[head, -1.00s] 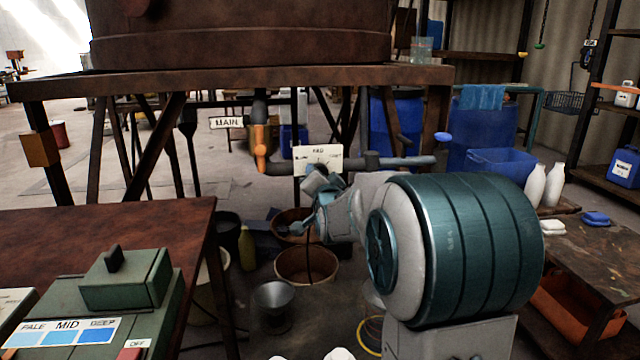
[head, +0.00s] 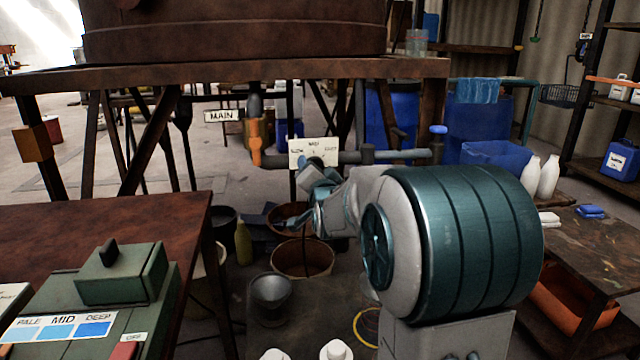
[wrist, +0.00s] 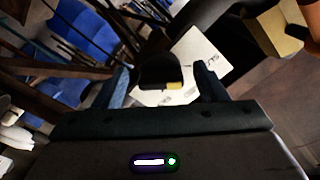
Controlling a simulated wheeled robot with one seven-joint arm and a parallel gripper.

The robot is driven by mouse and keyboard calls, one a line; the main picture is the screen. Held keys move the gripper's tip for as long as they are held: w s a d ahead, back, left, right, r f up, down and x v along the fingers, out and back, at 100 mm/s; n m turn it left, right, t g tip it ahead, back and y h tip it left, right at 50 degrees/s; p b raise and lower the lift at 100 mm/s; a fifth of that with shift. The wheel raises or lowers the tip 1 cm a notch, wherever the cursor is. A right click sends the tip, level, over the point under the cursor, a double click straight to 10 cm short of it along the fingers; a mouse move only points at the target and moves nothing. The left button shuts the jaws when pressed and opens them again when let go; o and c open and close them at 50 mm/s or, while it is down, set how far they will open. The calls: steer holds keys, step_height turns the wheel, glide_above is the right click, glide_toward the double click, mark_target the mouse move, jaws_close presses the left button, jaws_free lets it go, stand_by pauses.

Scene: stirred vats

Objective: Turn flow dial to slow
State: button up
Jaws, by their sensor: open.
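The flow dial (wrist: 160,72) is a dark knob with a pale yellow mark, seen in the wrist view against a white label plate (wrist: 192,64). The plate (head: 300,150) also shows in the head view, on the pipe under the big vat; its small lettering is hard to read. My gripper (wrist: 162,86) is open, with one finger on each side of the knob; I cannot tell whether either finger touches it. In the head view my gripper (head: 320,180) is just below and in front of the plate, and the dial is mostly hidden there.
A pipe (head: 400,155) runs right from the plate, with an orange valve (head: 255,142) to its left under the MAIN sign (head: 221,115). The vat's rusty frame (head: 230,77) is overhead. A green box (head: 120,275) stands on the left table. Buckets (head: 303,258) sit below.

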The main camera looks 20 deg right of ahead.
steer(key=s+a+p, duration=0.2)
steer(key=s, duration=1.1)
steer(key=shift+a, duration=0.35)
